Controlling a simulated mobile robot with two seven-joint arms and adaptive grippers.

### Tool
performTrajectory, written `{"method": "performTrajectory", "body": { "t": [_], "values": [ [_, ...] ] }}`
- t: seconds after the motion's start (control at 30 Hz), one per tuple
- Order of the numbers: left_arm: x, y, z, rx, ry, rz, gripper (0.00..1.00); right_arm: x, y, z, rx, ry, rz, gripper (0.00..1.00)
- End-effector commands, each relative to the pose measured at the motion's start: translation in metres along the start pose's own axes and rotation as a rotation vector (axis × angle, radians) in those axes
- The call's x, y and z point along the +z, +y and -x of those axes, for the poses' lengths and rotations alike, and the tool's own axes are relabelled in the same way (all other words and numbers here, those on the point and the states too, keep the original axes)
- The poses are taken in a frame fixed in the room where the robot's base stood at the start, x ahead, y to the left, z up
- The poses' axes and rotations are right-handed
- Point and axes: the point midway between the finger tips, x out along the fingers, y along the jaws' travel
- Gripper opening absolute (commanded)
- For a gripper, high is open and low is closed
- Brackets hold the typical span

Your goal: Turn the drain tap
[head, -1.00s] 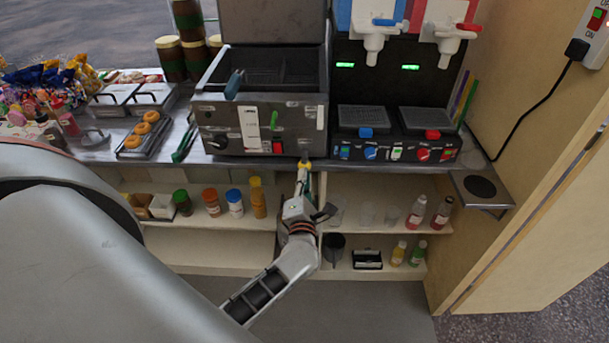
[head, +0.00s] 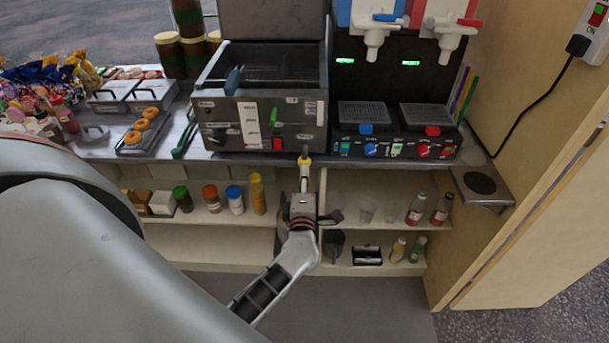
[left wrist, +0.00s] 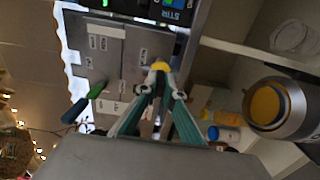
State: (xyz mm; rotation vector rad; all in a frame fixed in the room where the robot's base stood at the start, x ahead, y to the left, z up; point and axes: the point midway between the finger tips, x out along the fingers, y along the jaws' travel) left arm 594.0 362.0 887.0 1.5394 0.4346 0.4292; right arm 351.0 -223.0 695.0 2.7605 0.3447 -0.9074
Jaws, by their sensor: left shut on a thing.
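The fryer (head: 228,135) is a grey metal box with an open basin, standing on the counter. The drain tap (head: 304,160) shows as a small yellow end below the lower right of its front. It also shows in the left wrist view (left wrist: 160,67), just beyond my fingertips. My left gripper (head: 305,170) reaches up from below, in front of the shelves, and is shut on the tap. In the left wrist view its two fingers (left wrist: 162,88) converge at the yellow end and hide part of the tap. My right gripper is not in view.
A slush machine (head: 395,130) stands right of the fryer, a doughnut tray (head: 140,140) left of it. The shelf (head: 230,215) below holds several jars and bottles on both sides of my left wrist. A black cup (head: 334,245) stands lower, close to my wrist.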

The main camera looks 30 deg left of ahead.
Motion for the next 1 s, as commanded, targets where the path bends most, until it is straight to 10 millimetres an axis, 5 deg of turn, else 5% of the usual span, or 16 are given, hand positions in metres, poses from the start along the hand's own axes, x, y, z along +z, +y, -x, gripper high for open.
{"method": "performTrajectory", "body": {
  "t": [0.33, 0.4, 0.43, 0.77, 1.0],
  "values": [
    [0.000, -0.001, 0.000, -0.001, -0.001, -0.005, 0.00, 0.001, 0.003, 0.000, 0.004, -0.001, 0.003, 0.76],
    [0.000, -0.001, 0.000, -0.001, -0.001, -0.005, 0.24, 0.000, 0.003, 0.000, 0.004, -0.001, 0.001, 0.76],
    [0.000, -0.001, 0.000, -0.001, -0.001, -0.005, 0.25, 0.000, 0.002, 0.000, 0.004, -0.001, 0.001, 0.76],
    [0.000, 0.000, 0.001, 0.000, -0.001, -0.003, 0.25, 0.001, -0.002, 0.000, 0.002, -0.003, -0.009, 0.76],
    [0.000, -0.001, 0.028, -0.003, -0.001, -0.003, 0.25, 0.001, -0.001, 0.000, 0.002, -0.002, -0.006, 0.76]
  ]
}}
